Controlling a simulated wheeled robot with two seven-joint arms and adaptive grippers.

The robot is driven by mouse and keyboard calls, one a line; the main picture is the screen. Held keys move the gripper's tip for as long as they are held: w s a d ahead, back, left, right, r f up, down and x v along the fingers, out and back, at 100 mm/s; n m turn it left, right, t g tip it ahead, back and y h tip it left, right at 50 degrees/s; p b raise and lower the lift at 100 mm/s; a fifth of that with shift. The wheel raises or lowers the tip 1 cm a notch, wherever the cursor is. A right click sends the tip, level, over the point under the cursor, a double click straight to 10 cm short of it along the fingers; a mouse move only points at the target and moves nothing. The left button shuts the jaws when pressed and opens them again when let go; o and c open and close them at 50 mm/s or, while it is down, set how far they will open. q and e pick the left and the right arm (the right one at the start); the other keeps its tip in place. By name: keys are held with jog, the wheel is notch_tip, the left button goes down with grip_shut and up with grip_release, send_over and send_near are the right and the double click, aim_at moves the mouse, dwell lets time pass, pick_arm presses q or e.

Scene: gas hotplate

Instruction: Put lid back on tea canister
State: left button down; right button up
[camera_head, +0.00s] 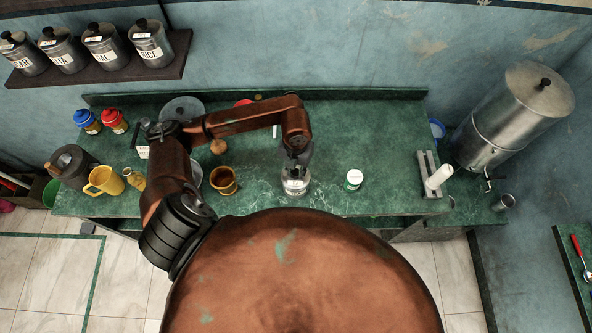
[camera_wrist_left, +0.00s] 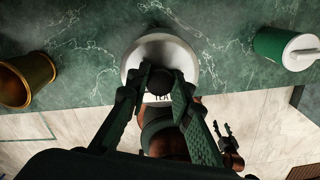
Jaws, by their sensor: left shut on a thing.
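The tea canister (camera_head: 295,188) stands upright on the green counter, below my left gripper. In the left wrist view its label (camera_wrist_left: 158,98) reads TEA in part. My left gripper (camera_head: 297,162) points down and is shut on the black knob (camera_wrist_left: 157,86) of the pale metal lid (camera_wrist_left: 160,48). The lid is over the canister; I cannot tell whether it is fully seated, as the fingers hide part of the rim. My right gripper (camera_wrist_left: 223,128) shows small in the left wrist view, away from the counter, empty with its fingers apart.
A yellow mug (camera_head: 103,181) is further left. Similar dark canisters (camera_head: 152,42) line the wall shelf. The counter (camera_head: 385,140) behind the jar is mostly clear.

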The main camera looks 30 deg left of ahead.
pick_arm(q)
jog(key=c, duration=1.6)
grip_release()
jog(key=o, duration=0.4)
jog(key=shift+o, duration=0.2)
jog(key=shift+r, duration=0.1)
jog(key=shift+r+p, duration=2.05)
jog(key=shift+r, duration=1.4)
jog(key=shift+c, duration=0.7)
